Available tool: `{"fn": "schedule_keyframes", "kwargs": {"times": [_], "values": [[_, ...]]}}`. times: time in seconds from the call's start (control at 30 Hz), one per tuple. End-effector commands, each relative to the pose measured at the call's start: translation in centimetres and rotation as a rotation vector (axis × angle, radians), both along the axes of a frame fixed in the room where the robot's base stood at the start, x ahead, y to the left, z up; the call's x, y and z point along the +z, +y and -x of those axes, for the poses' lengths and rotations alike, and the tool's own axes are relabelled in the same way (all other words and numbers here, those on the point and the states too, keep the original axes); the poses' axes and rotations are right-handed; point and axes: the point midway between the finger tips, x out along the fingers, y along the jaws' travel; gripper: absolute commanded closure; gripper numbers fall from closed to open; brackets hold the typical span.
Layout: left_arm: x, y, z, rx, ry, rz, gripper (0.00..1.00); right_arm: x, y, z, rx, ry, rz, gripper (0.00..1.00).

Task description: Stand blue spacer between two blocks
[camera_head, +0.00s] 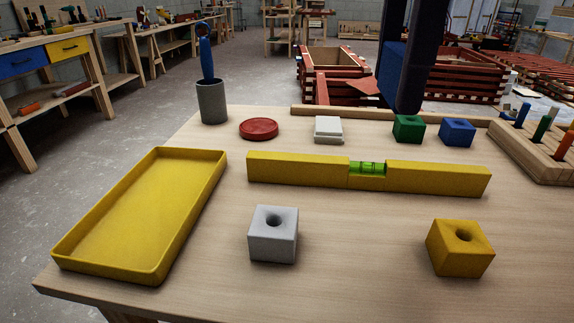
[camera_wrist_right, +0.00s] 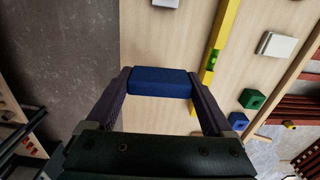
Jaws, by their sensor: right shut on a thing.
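My right gripper (camera_head: 400,82) hangs above the back right of the table. It is shut on the blue spacer (camera_head: 392,70), which is partly hidden by a finger. In the right wrist view the spacer (camera_wrist_right: 160,83) spans between the two fingers, clear of the table. A grey block (camera_head: 273,235) with a hole in its top sits at the front middle of the table. A yellow block (camera_head: 460,248) with a hole sits at the front right. Bare tabletop lies between these two blocks. My left gripper is not in view.
A yellow level (camera_head: 300,170) lies across the table behind the two blocks. A yellow tray (camera_head: 140,215) is at left. Behind stand a grey cup (camera_head: 211,103), red disc (camera_head: 259,129), white block (camera_head: 328,130), green block (camera_head: 408,129), blue block (camera_head: 457,132) and peg rack (camera_head: 535,150).

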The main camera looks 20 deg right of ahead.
Motion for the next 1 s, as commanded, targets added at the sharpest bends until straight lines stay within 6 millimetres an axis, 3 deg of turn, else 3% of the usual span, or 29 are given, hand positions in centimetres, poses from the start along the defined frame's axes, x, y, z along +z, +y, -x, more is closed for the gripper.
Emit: {"fn": "schedule_keyframes", "kwargs": {"times": [0.27, 0.53, 0.87, 1.0], "values": [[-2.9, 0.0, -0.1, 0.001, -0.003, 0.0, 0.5, -6.5, 0.0, 0.2, -0.043, 0.009, -0.002, 0.66], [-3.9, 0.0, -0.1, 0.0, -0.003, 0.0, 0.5, -13.6, -0.1, 0.1, -0.043, 0.007, 0.0, 0.66], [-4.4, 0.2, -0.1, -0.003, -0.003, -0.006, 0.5, -16.9, -0.1, 0.1, -0.041, 0.005, 0.0, 0.66], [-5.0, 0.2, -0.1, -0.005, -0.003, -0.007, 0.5, -19.2, 0.0, 0.1, -0.041, 0.005, -0.001, 0.66]]}}
